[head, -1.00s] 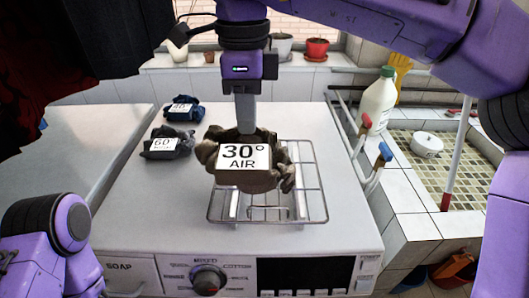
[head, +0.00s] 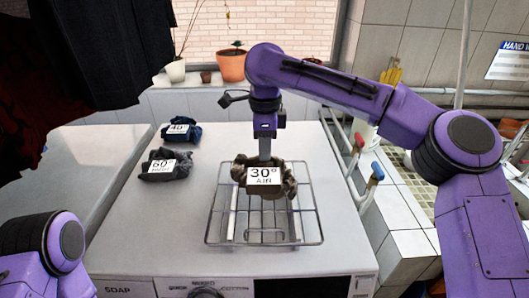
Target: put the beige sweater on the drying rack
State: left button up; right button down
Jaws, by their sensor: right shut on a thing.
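The beige sweater (head: 289,182) is a folded, brownish-beige bundle with a white tag reading "30° AIR". My right gripper (head: 265,157) comes down from above and is shut on the top of the bundle. The sweater is over the back-middle part of the wire drying rack (head: 264,244), which lies on the white washing machine top. I cannot tell whether the sweater touches the wires. My left arm shows at the lower left, but its gripper is out of view.
A grey garment tagged 60° (head: 157,177) and a blue garment tagged 40° (head: 193,135) lie left of the rack. A tiled sink area and blue- and red-ended handles (head: 376,172) are on the right. Dark cloth hangs at the upper left. Potted plants (head: 231,66) stand behind.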

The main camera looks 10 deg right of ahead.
jog(key=shift+f, duration=1)
jog(key=c, duration=1.2)
grip_release()
jog(key=shift+f, duration=0.15)
notch_tip(320, 180, up, 12)
jog(key=shift+r+p, duration=0.2)
jog(key=shift+p, duration=0.25)
